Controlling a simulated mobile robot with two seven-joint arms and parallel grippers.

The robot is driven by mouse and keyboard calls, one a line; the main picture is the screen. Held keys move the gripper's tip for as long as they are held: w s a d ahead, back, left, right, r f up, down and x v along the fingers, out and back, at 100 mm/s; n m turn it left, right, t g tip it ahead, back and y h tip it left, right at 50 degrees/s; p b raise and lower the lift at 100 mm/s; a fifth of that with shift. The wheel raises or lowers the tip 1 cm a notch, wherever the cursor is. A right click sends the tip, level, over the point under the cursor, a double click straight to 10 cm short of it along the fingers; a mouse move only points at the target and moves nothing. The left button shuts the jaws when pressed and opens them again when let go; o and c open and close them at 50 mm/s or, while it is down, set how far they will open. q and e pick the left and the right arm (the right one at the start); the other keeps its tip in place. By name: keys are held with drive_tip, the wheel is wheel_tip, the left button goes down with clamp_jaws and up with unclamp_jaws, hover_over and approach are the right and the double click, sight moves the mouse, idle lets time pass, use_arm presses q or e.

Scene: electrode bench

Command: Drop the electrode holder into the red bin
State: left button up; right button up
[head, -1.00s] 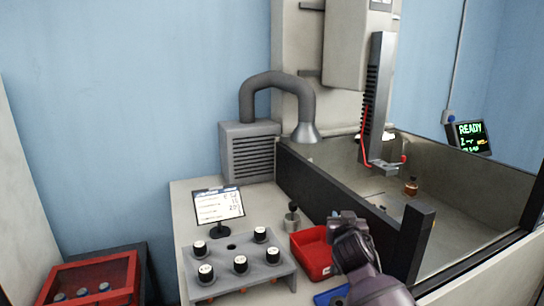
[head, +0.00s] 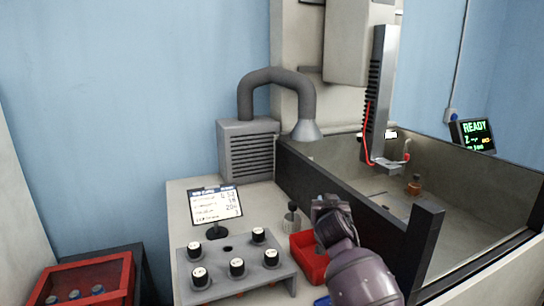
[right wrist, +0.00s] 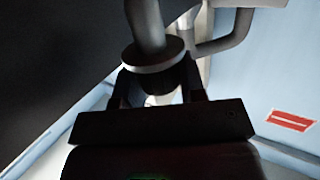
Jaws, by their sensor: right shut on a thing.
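The red bin (head: 304,262) is an open box on the bench in the head view, right of the grey rack. My right gripper (head: 330,204) is above the bin's right side and hides part of it. In the right wrist view my right gripper (right wrist: 160,92) is shut on the electrode holder (right wrist: 152,54), a grey shaft with a round flange and a dark body between the fingers. In the head view the holder is hidden by the gripper. My left gripper is in neither view.
The grey rack (head: 215,283) holds several black-and-white capped holders. A dark tank wall (head: 345,190) runs along the right. A sign (head: 215,206) stands behind the rack. A red crate (head: 85,275) is at lower left.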

drive_tip(key=shift+f+b, duration=0.35)
drive_tip(key=shift+f, duration=0.45)
drive_tip(key=shift+r, duration=0.1)
drive_tip(key=o, duration=1.1)
drive_tip(key=shift+o, duration=0.2)
drive_tip(key=shift+s, duration=0.1)
drive_tip(key=v, duration=1)
drive_tip(key=shift+s, duration=0.3)
drive_tip(key=shift+a, duration=0.1)
